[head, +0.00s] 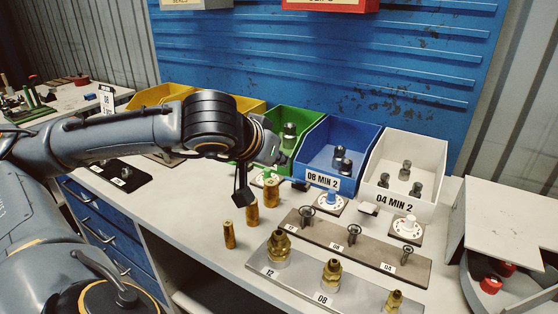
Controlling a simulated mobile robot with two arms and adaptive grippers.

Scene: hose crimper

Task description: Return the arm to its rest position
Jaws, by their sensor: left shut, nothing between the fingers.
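My left arm comes in from the left across the bench. Its gripper (242,195) points down above the bench top, with its dark fingertips close together and nothing seen between them. It is behind and beside a group of brass cylinders (251,213), apart from them as far as I can tell. The wrist hides part of the yellow bin (160,96) and the green bin (304,122). My right gripper is not in view.
A blue bin (347,138) and a white bin (413,158) hold dark fittings. In front are a dark plate (375,248) with pins and a pale plate (300,281) with brass fittings. A grey box (513,222) with red parts stands at right.

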